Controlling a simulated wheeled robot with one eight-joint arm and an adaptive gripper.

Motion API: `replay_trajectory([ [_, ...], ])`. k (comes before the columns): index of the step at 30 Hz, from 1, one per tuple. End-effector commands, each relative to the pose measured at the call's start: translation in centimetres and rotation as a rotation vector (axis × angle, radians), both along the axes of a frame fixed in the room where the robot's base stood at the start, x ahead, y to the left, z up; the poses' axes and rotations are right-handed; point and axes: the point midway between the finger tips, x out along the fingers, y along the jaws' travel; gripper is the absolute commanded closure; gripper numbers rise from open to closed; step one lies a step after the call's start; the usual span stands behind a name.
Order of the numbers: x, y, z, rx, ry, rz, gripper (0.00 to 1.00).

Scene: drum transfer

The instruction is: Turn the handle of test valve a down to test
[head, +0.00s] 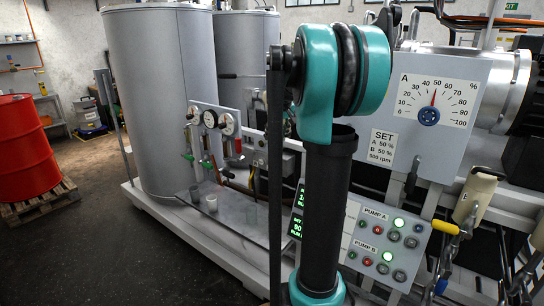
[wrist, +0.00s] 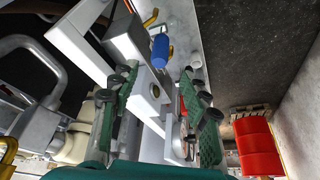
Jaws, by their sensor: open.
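In the wrist view, my gripper (wrist: 158,70) is open, with its two green fingers spread apart. A blue handle (wrist: 160,50) shows just beyond and between the fingertips, beside a silver block (wrist: 127,38); nothing is held. I cannot tell whether this blue handle belongs to test valve a, as no label for it is readable. In the head view, my teal and black arm stands in the middle, and my gripper cannot be made out. A green handle (head: 188,157) and a red handle (head: 238,146) show near the gauges (head: 210,118).
A red drum (head: 26,150) stands on a pallet at the left. A large grey tank (head: 160,100) stands behind a clear tray holding cups (head: 212,203). A pump panel (head: 385,240) and a dial board (head: 430,100) are at the right. Bare floor lies at the lower left.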

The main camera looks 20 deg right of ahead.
Motion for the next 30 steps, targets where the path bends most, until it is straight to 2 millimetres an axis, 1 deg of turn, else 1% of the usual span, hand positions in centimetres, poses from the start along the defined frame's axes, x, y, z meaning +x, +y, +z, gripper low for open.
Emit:
replay_trajectory([
  [1,0.5,0.0,-1.0,0.000,0.000,0.001,0.54],
  [9,2.5,0.1,-5.9,0.000,0.000,0.001,0.54],
  [15,3.6,0.1,-8.7,0.000,0.000,0.000,0.54],
  [21,4.1,0.2,-10.0,0.000,0.000,0.000,0.54],
  [30,4.2,0.2,-10.2,0.000,0.000,0.000,0.54],
])
